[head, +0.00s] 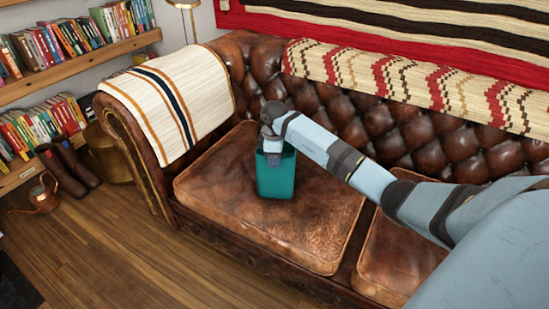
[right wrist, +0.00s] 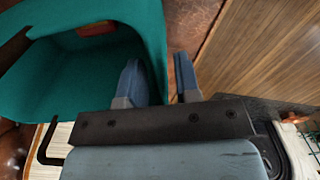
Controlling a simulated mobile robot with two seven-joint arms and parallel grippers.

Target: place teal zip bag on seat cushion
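The teal zip bag (head: 276,178) is upright over the left seat cushion (head: 225,215), and its base appears to rest on the leather. My right gripper (head: 272,142) is at the bag's top rim. In the right wrist view the bag (right wrist: 80,75) shows its open mouth. The two fingers of my right gripper (right wrist: 158,85) stand apart on either side of the bag's near wall, one inside the mouth and one outside. A narrow gap shows between the wall and the outer finger. My left gripper is not in view.
A second seat cushion (head: 400,250) lies to the right, partly behind my arm. A striped throw (head: 175,95) covers the sofa's left armrest. Bookshelves (head: 85,60), boots (head: 70,170) and a copper can (head: 42,195) stand at the left. The front of the left cushion is clear.

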